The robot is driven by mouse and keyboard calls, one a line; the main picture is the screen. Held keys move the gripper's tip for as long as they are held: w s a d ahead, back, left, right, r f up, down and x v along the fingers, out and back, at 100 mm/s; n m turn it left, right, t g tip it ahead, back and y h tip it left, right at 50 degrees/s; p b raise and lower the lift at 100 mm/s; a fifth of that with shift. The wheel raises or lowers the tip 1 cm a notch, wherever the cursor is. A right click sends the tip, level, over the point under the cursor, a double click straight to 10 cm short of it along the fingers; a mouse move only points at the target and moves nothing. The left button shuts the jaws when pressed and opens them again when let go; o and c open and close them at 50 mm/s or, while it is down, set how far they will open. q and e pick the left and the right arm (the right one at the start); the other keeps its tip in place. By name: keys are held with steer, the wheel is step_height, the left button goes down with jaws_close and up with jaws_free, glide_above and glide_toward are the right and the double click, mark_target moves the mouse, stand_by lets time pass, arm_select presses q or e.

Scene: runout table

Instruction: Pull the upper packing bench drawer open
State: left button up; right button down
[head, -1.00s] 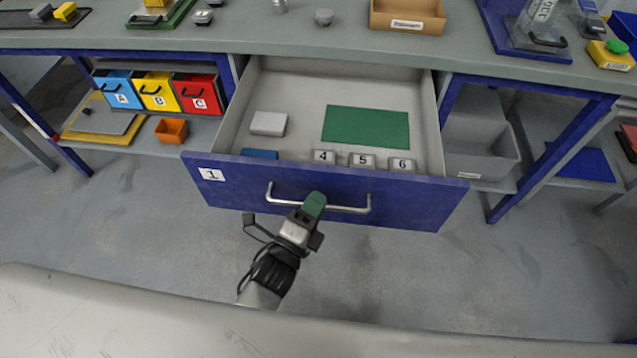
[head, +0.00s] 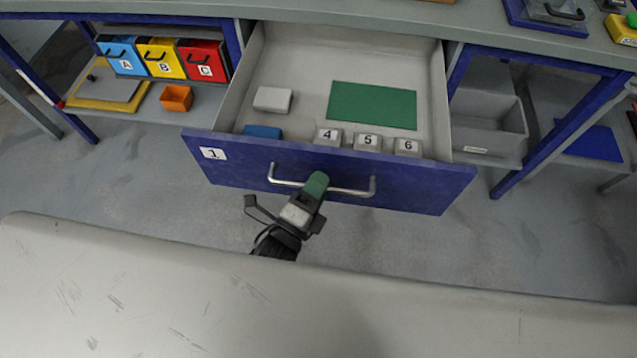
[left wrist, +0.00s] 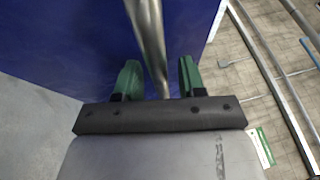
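The blue drawer (head: 420,192) labelled 1 stands far out from the packing bench (head: 360,14), its grey inside showing. It holds a green mat (head: 372,105), a white block (head: 272,99), a blue block (head: 262,131) and grey blocks marked 4, 5 and 6. My left gripper (head: 316,184) is at the middle of the metal handle (head: 350,191). In the left wrist view the handle bar (left wrist: 149,40) runs between the two green fingers (left wrist: 158,75), with a visible gap on each side, so the gripper is open around it. My right gripper is not in view.
Left of the drawer, blue, yellow and red bins (head: 163,58) and an orange tray (head: 176,98) sit on the lower shelf. A grey bin (head: 488,125) stands at the right, near a blue bench leg (head: 545,135). The floor below the drawer front is clear.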

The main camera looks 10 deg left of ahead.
arm_select(q)
steer(key=b+v, duration=0.1)
steer(key=v, duration=1)
steer(key=shift+w, duration=0.1)
steer(key=s+a+f+n+g+y+p, duration=0.2)
steer(key=s+f+n+g, duration=0.3)
steer(key=f, duration=0.7)
steer(key=a+f+n+g+y+p, duration=0.25)
steer(key=f+n, duration=0.35)
steer(key=f, duration=0.5)
steer(key=s+a+f+n+g+y, duration=0.1)
steer(key=s+a+f+n+g, duration=0.3)
steer(key=s, duration=0.4)
steer(key=s+a+f+n+g+y+p, duration=0.1)
steer(key=s+a+f+n+g+y, duration=0.1)
steer(key=s+a+f+n+g, duration=0.3)
steer(key=s+f+n+g, duration=0.1)
steer(key=s+f, duration=0.2)
steer(key=shift+s+a+f, duration=0.15)
steer(key=shift+s+a, duration=0.05)
steer(key=shift+s, duration=0.2)
